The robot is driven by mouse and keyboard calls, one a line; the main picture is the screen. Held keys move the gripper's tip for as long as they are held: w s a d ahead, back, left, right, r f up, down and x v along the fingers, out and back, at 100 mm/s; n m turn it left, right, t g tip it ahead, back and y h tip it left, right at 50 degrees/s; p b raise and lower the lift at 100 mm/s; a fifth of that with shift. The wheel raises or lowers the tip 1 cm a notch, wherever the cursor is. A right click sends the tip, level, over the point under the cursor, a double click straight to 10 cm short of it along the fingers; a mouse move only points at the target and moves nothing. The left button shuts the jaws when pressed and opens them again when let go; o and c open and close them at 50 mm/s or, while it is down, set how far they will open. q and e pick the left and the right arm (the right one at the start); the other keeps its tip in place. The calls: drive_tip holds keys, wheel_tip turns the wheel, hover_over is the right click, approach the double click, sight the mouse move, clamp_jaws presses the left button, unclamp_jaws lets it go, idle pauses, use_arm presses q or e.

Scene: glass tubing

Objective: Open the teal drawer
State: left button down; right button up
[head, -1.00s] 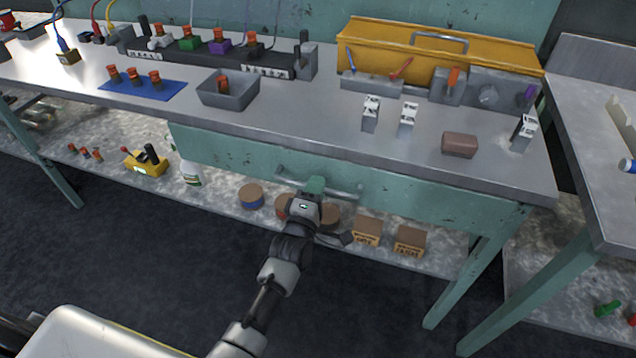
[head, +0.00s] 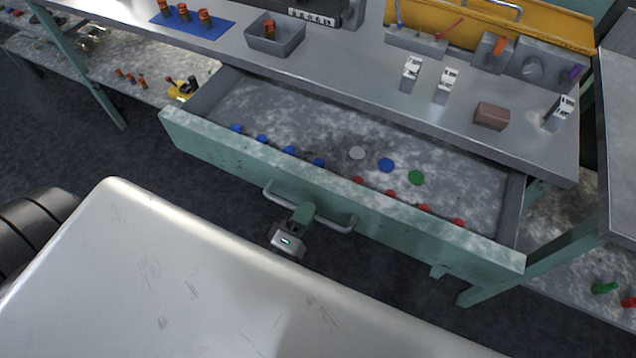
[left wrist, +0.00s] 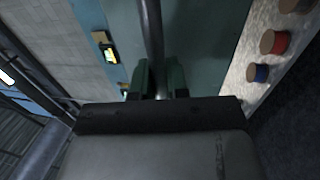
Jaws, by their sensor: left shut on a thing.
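The teal drawer (head: 400,226) is pulled well out from under the grey workbench in the head view. Its inside shows several small blue, red, green and white discs on a mottled floor. A bar handle (head: 335,224) runs along the drawer front. My left gripper (head: 303,214) is at the middle of this handle, shut on it. In the left wrist view the two green fingers (left wrist: 160,82) close around the grey handle bar (left wrist: 153,35), with the teal drawer front (left wrist: 205,40) behind. My right gripper is not in view.
The workbench top (head: 370,70) carries a grey bin (head: 275,42), a blue mat (head: 215,28), a brown block (head: 491,116) and white switches. A yellow device (head: 183,90) sits on the lower shelf. My pale base fills the foreground, close to the drawer front.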

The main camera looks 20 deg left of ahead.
use_arm(q)
drive_tip(key=shift+s, duration=1.15)
drive_tip(key=c, duration=1.1)
unclamp_jaws()
drive_tip(key=shift+c, duration=0.2)
drive_tip(key=s+f+b, duration=0.1)
drive_tip(key=s+f, duration=0.1)
drive_tip(key=s, duration=0.8)
drive_tip(key=shift+s+a+b, duration=0.2)
drive_tip(key=shift+s+b, duration=0.1)
